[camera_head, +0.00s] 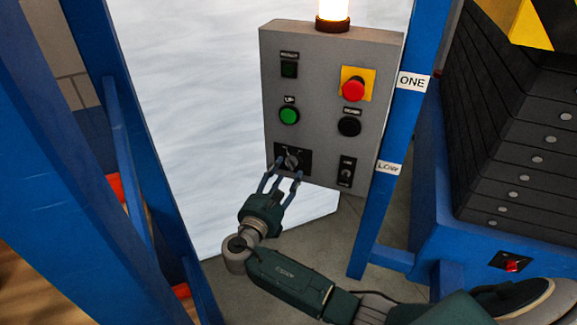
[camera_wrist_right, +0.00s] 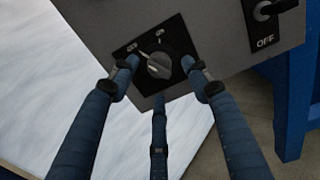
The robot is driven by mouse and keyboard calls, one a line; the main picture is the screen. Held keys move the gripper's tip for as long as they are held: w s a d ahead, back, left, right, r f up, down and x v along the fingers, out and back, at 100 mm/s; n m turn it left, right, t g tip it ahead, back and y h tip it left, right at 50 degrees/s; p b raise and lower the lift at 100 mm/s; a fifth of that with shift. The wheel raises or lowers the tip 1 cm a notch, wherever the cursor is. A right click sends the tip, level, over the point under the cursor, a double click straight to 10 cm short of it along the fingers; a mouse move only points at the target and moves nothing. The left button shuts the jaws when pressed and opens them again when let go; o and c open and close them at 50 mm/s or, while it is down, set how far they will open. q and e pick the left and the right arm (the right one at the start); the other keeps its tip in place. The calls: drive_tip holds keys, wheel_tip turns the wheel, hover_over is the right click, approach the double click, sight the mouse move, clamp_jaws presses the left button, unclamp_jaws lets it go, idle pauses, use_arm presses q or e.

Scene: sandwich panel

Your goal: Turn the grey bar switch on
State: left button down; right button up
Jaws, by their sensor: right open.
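The grey bar switch (camera_head: 291,161) is a turning knob on a black plate at the lower left of the grey control panel (camera_head: 318,75). In the right wrist view the knob (camera_wrist_right: 158,65) shows up close, with its pale pointer mark towards the upper left. Small labels sit at the plate's left and top; they are too small to read surely. My right gripper (camera_head: 286,174) is open in front of the switch. Its fingers (camera_wrist_right: 159,78) spread to both sides of and below the knob; contact cannot be told. My left gripper is out of view.
A toggle switch (camera_wrist_right: 268,10) marked OFF sits to the right. The panel also has a green button (camera_head: 289,115), a black button (camera_head: 349,127), a red stop button (camera_head: 353,89) and a lit lamp (camera_head: 333,12). A blue post (camera_head: 402,120) stands close at the right.

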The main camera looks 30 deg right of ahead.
sight(288, 167)
drive_tip(key=shift+x, duration=1.75)
